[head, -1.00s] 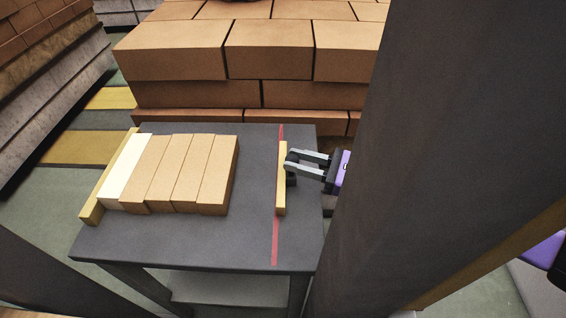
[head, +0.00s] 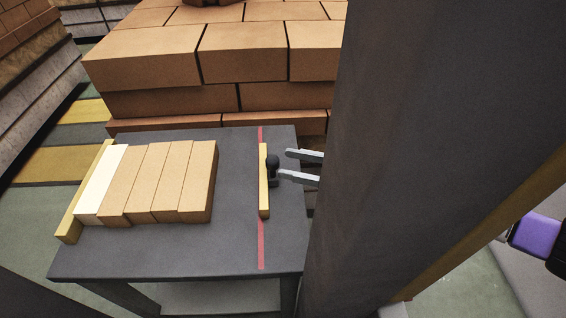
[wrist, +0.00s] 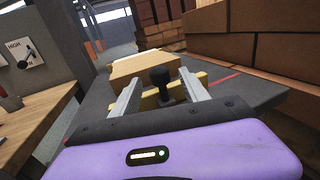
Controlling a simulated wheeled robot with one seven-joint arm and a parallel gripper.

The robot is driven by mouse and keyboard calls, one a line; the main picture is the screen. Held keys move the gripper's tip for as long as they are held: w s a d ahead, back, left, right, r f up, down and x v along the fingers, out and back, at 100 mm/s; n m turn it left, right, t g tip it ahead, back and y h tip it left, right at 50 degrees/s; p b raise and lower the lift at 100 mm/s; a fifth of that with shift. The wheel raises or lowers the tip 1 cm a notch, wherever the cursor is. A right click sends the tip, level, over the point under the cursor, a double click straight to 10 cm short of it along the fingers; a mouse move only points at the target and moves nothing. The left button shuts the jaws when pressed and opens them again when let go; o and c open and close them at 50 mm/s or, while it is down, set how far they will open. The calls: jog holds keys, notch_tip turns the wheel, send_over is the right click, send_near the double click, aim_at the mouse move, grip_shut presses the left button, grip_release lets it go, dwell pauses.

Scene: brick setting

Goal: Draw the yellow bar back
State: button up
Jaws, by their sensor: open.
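The yellow bar (head: 264,180) stands on the dark table (head: 235,245), along the red line (head: 261,250). A black knob (head: 273,170) sits on the bar's right side. My gripper (head: 287,165) is open to the right of the knob, its two grey fingers apart and clear of it in the head view. The wrist view shows the knob (wrist: 162,85) centred between and beyond the open fingers (wrist: 160,95), with part of the yellow bar (wrist: 200,78) behind it.
Several tan bricks and one white brick (head: 100,185) lie in a row on the table's left, against another yellow strip (head: 82,195). Bare table lies between the row and the bar. A large brick stack (head: 200,60) stands behind the table.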

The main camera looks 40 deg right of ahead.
jog(key=shift+b+v, duration=0.35)
jog(key=shift+v, duration=2)
